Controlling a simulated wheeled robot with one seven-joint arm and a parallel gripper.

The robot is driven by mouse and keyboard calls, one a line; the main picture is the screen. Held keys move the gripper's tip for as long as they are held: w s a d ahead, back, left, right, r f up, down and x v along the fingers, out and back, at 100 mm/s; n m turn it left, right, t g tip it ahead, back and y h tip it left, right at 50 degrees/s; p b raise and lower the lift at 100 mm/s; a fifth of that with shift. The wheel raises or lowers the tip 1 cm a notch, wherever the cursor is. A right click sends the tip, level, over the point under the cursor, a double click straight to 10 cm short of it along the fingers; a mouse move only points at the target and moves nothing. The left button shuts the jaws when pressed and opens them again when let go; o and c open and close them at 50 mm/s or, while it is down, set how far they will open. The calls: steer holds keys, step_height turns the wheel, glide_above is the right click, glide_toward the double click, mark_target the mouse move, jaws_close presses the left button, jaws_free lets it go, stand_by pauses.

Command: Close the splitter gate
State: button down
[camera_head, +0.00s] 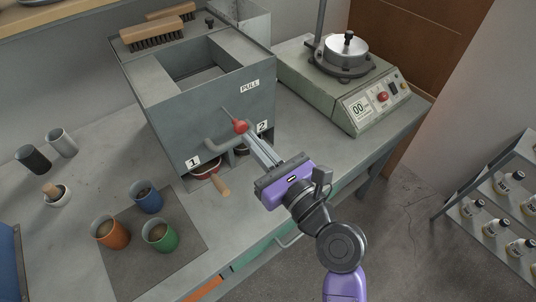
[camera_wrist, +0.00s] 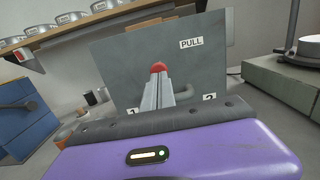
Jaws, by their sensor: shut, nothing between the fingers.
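The splitter (camera_head: 165,110) is a grey metal box on the bench with a PULL label and outlets marked 1 and 2. A red ball knob (camera_head: 240,127) on a thin rod stands at its front face; it also shows in the wrist view (camera_wrist: 159,67). A curved grey pipe handle (camera_head: 218,144) is below the knob. My gripper (camera_head: 247,137) is shut and empty, its fingertips at or just in front of the red knob. I cannot tell whether they touch it. The fingers hide part of the front in the wrist view (camera_wrist: 158,88). The gate plate itself is not clearly visible.
Red-rimmed pans with a wooden handle (camera_head: 222,186) sit under the outlets. Orange (camera_head: 108,236), blue (camera_head: 148,202) and green (camera_head: 160,238) cups stand on a dark mat at left. A green machine (camera_head: 340,95) stands at right. Brushes (camera_head: 150,35) lie on the splitter's top.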

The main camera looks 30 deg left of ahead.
mark_target(238, 126)
steer(key=shift+w+a, duration=0.25)
steer(key=shift+a, duration=0.25)
steer(key=shift+p+x, duration=1.05)
steer(key=shift+x, duration=1.4)
steer(key=shift+s, duration=0.1)
steer(key=shift+f, duration=0.1)
